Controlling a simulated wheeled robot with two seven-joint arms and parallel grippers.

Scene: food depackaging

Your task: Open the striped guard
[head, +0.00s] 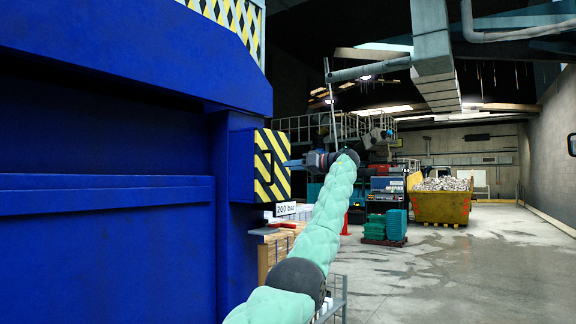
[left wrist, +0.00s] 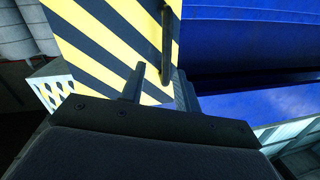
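The striped guard (head: 281,146) is a yellow and black panel on the side of the blue machine. It appears closed against it. A dark bar handle (head: 268,166) is on its face. My left gripper (head: 288,163) is at the guard, pointing at the handle. In the left wrist view the stripes (left wrist: 95,40) fill the upper middle. The fingers (left wrist: 158,72) are open, one on each side of the handle (left wrist: 167,45) in the picture, with gaps visible. Whether the handle lies at fingertip depth is hard to tell. My right gripper is not in view.
The blue machine (head: 105,130) fills the left side. A "200 BAR" label (head: 288,209) and a red part (head: 284,225) are below the guard. Teal crates (head: 396,224) and a yellow skip (head: 443,207) stand farther back. The floor at right is clear.

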